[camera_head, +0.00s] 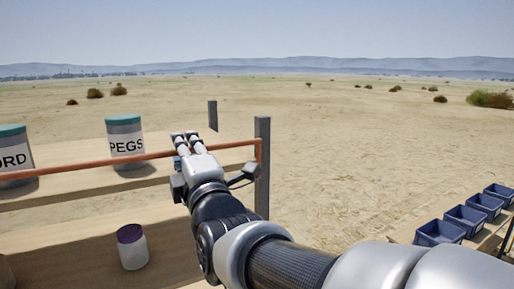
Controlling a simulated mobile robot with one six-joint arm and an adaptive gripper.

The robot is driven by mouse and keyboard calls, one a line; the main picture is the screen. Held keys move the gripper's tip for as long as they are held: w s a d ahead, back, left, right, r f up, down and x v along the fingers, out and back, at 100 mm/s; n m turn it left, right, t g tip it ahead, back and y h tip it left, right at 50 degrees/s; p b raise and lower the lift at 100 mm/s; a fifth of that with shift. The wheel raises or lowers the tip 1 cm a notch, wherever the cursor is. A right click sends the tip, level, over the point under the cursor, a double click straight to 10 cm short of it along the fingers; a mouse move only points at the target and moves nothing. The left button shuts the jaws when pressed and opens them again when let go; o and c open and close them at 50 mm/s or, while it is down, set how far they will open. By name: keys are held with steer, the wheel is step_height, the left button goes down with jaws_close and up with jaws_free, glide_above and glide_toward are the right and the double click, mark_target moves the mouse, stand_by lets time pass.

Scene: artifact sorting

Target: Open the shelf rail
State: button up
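The shelf rail (90,165) is a thin copper-coloured bar. It runs across the front of the upper shelf from the left edge to a grey post (262,165), and it is in place across the shelf. My gripper (185,137) is at the rail's right part, to the right of the PEGS jar. Its two fingers lie close together and overlap the rail in the picture. The gripper body hides part of the rail, so I cannot tell whether the fingers touch or hold it.
A PEGS jar (125,145) and a second teal-lidded jar (14,155) stand behind the rail. A purple-lidded jar (132,250) stands on the lower shelf. Another grey post (213,115) stands behind. Several blue bins (438,233) sit at the right. Open sand lies beyond.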

steer(key=shift+c, duration=0.3)
jaws_close()
stand_by(0.4)
